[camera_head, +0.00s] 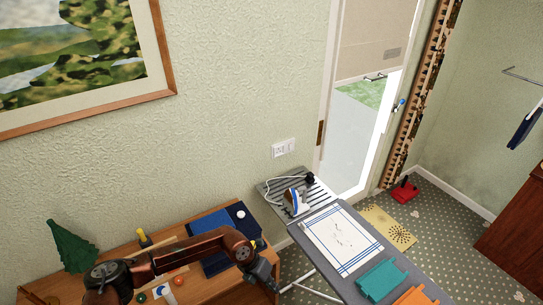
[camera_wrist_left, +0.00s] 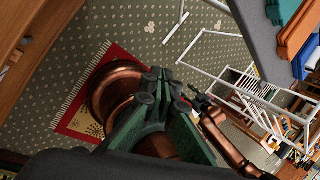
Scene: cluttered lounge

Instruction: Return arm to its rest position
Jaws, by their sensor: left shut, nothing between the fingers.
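My left arm, copper and black, reaches in from the lower left of the head view, over the wooden desk. Its dark gripper (camera_head: 264,274) is by the desk's right edge, left of the ironing board. In the left wrist view the green fingers of the left gripper (camera_wrist_left: 157,76) are together, with nothing between them. They appear in front of my copper base and the floor. Another copper arm part of mine shows to their right; its gripper is too unclear to judge.
The wooden desk (camera_head: 205,289) holds a dark blue folder (camera_head: 213,262) and small items. The ironing board (camera_head: 325,262) bears an iron (camera_head: 296,201), a cloth (camera_head: 341,239) and folded teal (camera_head: 381,279) and orange pieces. A white rack (camera_wrist_left: 262,100) and red rug (camera_wrist_left: 75,122) show in the wrist view.

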